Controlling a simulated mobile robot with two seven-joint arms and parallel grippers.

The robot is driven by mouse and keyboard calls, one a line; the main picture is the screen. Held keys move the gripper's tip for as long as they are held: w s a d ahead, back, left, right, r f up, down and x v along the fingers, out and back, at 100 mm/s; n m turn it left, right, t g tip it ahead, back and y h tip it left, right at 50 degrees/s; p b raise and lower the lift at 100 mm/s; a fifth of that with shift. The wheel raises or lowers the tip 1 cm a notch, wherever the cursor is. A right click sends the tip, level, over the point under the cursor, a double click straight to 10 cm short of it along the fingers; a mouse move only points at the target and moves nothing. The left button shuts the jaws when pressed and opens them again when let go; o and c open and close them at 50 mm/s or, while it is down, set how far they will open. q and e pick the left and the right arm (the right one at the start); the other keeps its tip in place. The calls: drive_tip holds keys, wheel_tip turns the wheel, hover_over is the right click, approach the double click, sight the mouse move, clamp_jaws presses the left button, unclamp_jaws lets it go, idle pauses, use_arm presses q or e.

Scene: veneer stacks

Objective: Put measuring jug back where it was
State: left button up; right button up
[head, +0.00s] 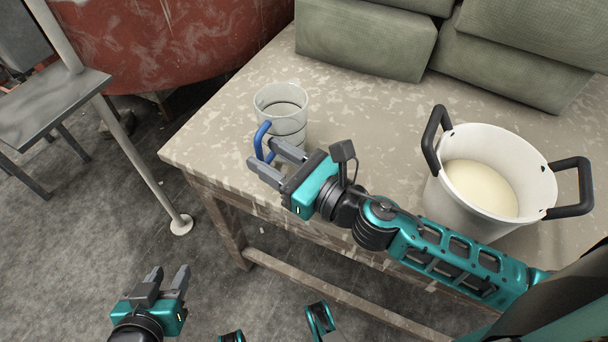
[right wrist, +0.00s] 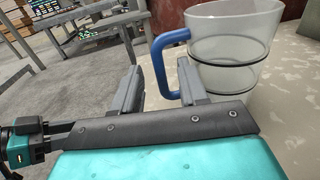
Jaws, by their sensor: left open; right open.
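The measuring jug (head: 284,108) is a clear vessel with dark rings and a blue handle (head: 262,140). It stands upright on the worktable (head: 215,128) near its left corner. My right gripper (head: 267,158) is open at the jug's near side, with the handle by its fingers. In the right wrist view, the jug (right wrist: 228,55) is to the right, and its blue handle (right wrist: 162,62) shows between the open fingers (right wrist: 160,85). I cannot tell whether they touch. My left gripper (head: 168,280) is open and empty, low over the floor at the lower left.
A white bucket (head: 455,195) with black handles and pale contents stands on the table's right side. Green-grey sacks (head: 365,38) are stacked at the back. A red vat (head: 170,45) and a grey stepped platform (head: 45,108) stand left. The tabletop around the jug is mostly clear.

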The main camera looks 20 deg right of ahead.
drive_tip(key=b+v, duration=0.1)
drive_tip(key=v, duration=0.5)
drive_tip(key=shift+s+f+b, duration=0.1)
drive_tip(key=shift+f+b, duration=0.05)
drive_tip(key=shift+b, duration=0.25)
drive_tip(key=shift+s+d, duration=0.3)
drive_tip(key=shift+s, duration=0.15)
drive_tip(key=shift+s+d, duration=0.1)
